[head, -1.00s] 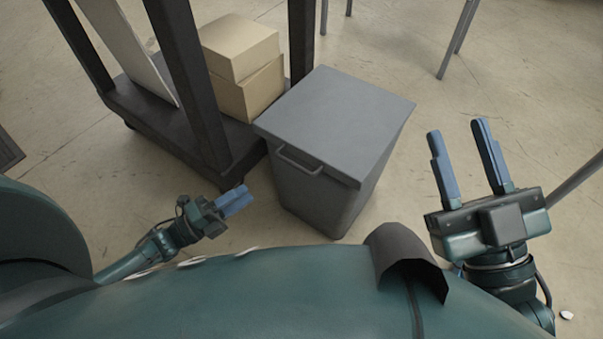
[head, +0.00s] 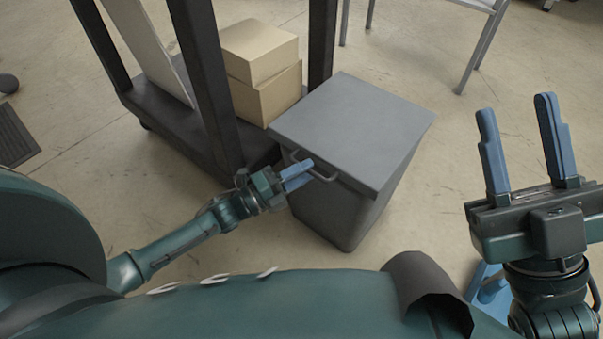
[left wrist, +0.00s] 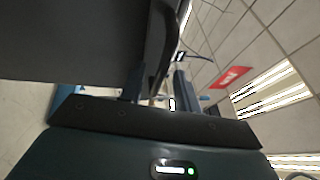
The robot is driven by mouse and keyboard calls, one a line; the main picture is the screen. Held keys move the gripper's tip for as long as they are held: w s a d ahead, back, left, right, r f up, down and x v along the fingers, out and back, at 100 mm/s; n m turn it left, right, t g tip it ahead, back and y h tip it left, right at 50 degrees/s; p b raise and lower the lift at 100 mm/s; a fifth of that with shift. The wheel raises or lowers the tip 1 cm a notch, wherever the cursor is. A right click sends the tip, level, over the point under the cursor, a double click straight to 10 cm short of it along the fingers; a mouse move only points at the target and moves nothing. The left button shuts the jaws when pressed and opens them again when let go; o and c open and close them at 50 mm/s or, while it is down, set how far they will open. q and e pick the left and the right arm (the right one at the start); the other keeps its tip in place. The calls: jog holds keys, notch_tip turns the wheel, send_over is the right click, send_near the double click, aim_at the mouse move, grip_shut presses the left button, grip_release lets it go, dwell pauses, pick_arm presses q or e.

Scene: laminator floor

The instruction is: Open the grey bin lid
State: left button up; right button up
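The grey bin (head: 335,200) stands on the floor with its flat grey lid (head: 355,125) down. The lid's bar handle (head: 325,178) is on the edge facing me. My left gripper (head: 298,174) is at this handle, its blue fingers overlapping it in the head view. In the left wrist view, the dark handle (left wrist: 163,45) runs between the two parted fingers (left wrist: 158,88); contact cannot be made out. My right gripper (head: 522,145) is open and empty, right of the bin.
A dark cart (head: 190,130) with two stacked cardboard boxes (head: 262,75) and a pale panel stands close to the bin's left. A metal-legged frame (head: 480,50) is behind.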

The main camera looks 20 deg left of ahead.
pick_arm(q)
grip_shut()
dwell(0.3)
dwell(0.3)
